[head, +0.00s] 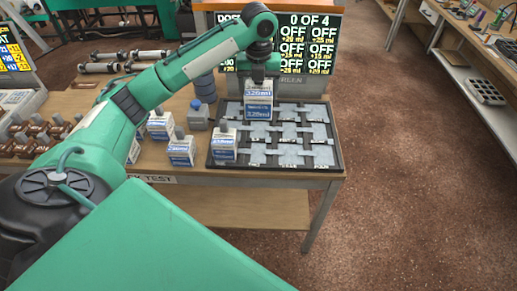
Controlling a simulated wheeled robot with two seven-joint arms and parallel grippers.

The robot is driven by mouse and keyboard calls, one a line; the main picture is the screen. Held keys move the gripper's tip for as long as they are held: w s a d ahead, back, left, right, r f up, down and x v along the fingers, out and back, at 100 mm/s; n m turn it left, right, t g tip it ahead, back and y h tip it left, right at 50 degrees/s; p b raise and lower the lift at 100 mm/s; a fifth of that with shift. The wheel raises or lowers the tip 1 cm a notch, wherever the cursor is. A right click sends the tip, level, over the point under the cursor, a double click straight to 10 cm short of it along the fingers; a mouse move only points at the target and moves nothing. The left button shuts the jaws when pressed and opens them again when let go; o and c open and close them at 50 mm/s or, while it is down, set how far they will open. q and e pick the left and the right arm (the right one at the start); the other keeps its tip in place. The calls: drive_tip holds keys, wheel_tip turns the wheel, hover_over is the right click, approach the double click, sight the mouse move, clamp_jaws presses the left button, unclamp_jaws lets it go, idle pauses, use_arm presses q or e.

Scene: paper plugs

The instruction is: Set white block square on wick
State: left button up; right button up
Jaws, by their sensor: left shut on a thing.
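My left gripper (259,78) reaches in from the left and points down. It is shut on a white block (258,98) with a blue band and printed label. The block is upright over the back-left part of a dark tray (337,166). The tray holds rows of pale grey wicks, one of which (290,149) lies bare at the front middle. The held block hides what lies behind it, and I cannot tell whether its underside touches a wick. Another white block (224,143) stands at the tray's left edge. My right gripper is out of view.
Several similar blocks, one of them (181,151) near the front, stand on the table left of the tray. A display board (310,45) reading "0 OF 4" stands behind the tray. Brown-based items (35,133) crowd the left. Open floor lies to the right.

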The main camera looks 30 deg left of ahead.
use_arm(q)
wheel_tip(320, 180, down, 19)
drive_tip(key=p, duration=0.4)
drive_tip(key=shift+f, duration=0.3)
drive_tip(key=shift+f, duration=0.15)
drive_tip(key=o, duration=1.2)
drive_tip(key=shift+o, duration=0.2)
